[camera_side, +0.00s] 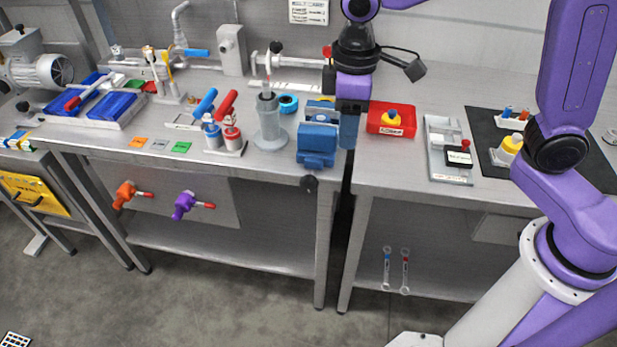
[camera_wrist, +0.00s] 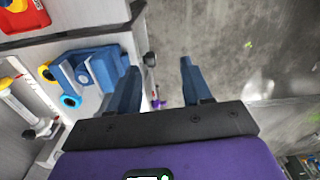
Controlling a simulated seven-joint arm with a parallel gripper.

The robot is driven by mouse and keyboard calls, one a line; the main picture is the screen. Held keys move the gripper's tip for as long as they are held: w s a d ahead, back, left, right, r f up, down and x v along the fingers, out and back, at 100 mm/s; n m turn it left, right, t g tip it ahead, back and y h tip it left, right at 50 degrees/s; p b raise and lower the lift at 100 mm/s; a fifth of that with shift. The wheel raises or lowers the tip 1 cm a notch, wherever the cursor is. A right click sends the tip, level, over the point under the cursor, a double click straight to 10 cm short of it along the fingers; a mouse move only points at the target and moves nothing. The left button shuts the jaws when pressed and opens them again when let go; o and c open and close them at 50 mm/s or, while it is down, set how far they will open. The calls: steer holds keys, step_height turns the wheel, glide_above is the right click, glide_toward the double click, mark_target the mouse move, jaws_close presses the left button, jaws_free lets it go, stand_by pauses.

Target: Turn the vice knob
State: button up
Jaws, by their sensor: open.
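The blue vice (camera_side: 317,145) sits at the front right edge of the left bench. Its round black knob (camera_side: 309,184) hangs at its front, just below the bench edge. My gripper (camera_side: 348,147) points down just right of the vice and hides part of its right side. In the wrist view my gripper (camera_wrist: 160,66) is open, with two blue fingers apart and nothing clearly held between them. The vice (camera_wrist: 95,72) shows left of the fingers there. A small dark round part (camera_wrist: 150,87), probably the knob, shows beside the left finger.
A red tray (camera_side: 391,120) with a yellow knob lies right of my gripper. A grey cylinder (camera_side: 269,125) and red and blue lever valves (camera_side: 229,130) stand left of the vice. A gap separates the two benches.

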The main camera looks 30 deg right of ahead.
steer(key=m, duration=0.1)
glide_above(308, 178)
steer(key=f, duration=0.1)
step_height(308, 178, down, 17)
steer(key=shift+f, duration=0.15)
stand_by(0.4)
jaws_close()
